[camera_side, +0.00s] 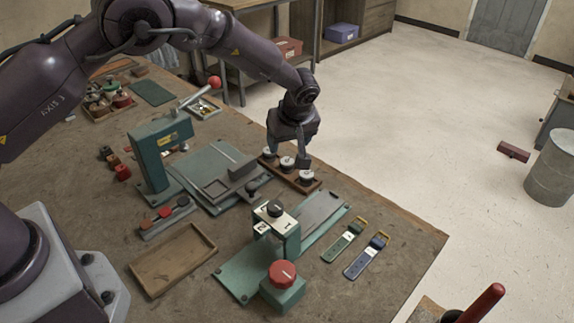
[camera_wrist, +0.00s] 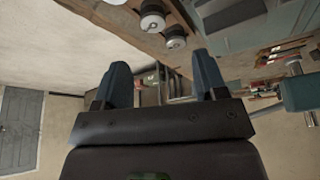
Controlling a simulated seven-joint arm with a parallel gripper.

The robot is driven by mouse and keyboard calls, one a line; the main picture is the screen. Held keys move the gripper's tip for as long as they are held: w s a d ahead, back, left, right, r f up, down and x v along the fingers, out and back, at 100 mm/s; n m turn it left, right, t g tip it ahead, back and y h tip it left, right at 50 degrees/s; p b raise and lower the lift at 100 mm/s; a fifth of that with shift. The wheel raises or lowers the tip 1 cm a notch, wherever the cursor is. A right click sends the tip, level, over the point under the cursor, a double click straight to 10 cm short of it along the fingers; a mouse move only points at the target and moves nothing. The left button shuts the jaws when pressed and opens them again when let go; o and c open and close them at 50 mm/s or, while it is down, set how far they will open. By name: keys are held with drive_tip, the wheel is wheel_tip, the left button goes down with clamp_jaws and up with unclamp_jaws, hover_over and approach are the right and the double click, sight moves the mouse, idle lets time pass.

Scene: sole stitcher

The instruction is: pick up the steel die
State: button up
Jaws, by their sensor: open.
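Three small round dies with pale tops and dark bodies stand in a wooden rack (camera_side: 312,187): a left die (camera_side: 268,154), a middle die (camera_side: 287,162) and a right die (camera_side: 306,176). I cannot tell which one is the steel die. My gripper (camera_side: 288,153) is at the rack, its fingers pointing down and apart, partly in front of the dies. In the wrist view, my gripper (camera_wrist: 160,68) shows two spread blue-grey fingers with nothing between them. Two dies, a nearer one (camera_wrist: 152,18) and a farther one (camera_wrist: 176,38), show above the fingers there.
A green press (camera_side: 160,155) with a red-knobbed lever stands left of the rack. A smaller green device (camera_side: 285,235) with a red button (camera_side: 282,273) stands in front. An empty wooden tray (camera_side: 172,260) and two strap-like tools (camera_side: 366,254) lie on the bench. The bench edge is close behind the rack.

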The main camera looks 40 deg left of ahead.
sight(287, 161)
drive_tip(key=x, duration=0.3)
drive_tip(key=shift+w+d+x, duration=0.1)
drive_tip(key=shift+d+x, duration=0.05)
drive_tip(key=shift+x, duration=0.75)
drive_tip(key=shift+w+d+x, duration=0.1)
drive_tip(key=shift+x, duration=0.8)
drive_tip(key=shift+w+d+x, duration=0.1)
drive_tip(key=shift+d+x, duration=0.05)
drive_tip(key=shift+x, duration=0.8)
drive_tip(key=c, duration=1.1)
